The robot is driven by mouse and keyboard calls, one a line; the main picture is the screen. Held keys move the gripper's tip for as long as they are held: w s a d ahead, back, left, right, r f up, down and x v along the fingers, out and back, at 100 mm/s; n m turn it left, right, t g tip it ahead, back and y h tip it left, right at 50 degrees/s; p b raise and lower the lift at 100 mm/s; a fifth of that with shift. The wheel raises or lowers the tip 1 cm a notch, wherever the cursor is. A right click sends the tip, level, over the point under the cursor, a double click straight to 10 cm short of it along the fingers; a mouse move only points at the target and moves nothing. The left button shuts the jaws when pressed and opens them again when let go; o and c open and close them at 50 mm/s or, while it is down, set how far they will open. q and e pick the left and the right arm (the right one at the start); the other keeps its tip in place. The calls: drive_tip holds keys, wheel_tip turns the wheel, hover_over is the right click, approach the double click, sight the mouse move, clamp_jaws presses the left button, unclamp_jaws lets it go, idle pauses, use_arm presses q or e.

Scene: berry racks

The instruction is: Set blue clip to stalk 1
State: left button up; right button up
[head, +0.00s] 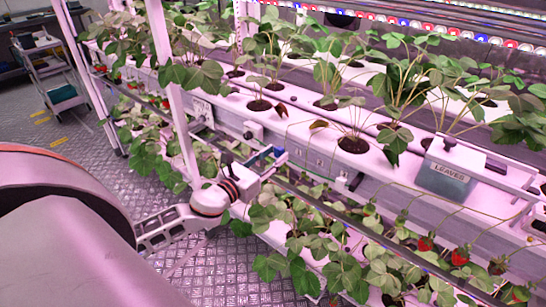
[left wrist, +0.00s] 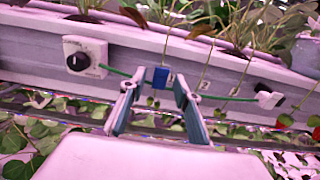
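A small blue clip (left wrist: 160,77) shows between and just beyond the fingertips of my left gripper (left wrist: 158,88) in the left wrist view, by a thin green line along the trough. The fingers stand apart, with gaps on both sides of the clip. A thin stalk (left wrist: 173,59) hangs just right of the clip, with a small tag behind; its number is hard to read. Another stalk (left wrist: 206,70) hangs further right by a tag marked 2. My right gripper is not in view.
A dial box (left wrist: 85,56) sits left of the gripper on the trough face, and a white fitting (left wrist: 268,97) sits right. A bin marked LEAVES (head: 446,180) hangs further right. A white post (head: 172,90) stands left of the gripper. Lower plants (head: 330,245) grow below.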

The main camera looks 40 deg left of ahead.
use_arm(q)
drive_tip(key=s, duration=1.2)
drive_tip(key=shift+a, duration=0.45)
drive_tip(key=shift+f, duration=0.1)
drive_tip(key=s+d+f+n+g+y, duration=0.1)
drive_tip(key=s+d+f+n+g, duration=0.15)
drive_tip(key=f+n, duration=0.5)
drive_tip(key=s+d+f+n+g, duration=0.1)
drive_tip(key=s+d+f+n, duration=0.15)
drive_tip(key=f+n, duration=0.55)
drive_tip(key=s+d+f+n+g+h, duration=0.1)
drive_tip(key=s+d+f+n+g, duration=0.1)
drive_tip(key=d+f+n, duration=0.3)
drive_tip(key=s+d+f+n+g+h, duration=0.1)
drive_tip(key=s+d+f+n, duration=0.3)
drive_tip(key=d+n, duration=0.5)
drive_tip(key=f+n, duration=0.1)
drive_tip(key=n, duration=0.2)
drive_tip(key=shift+d+f+g+h, duration=0.15)
drive_tip(key=shift+d+g+h, duration=0.15)
drive_tip(key=shift+g, duration=0.05)
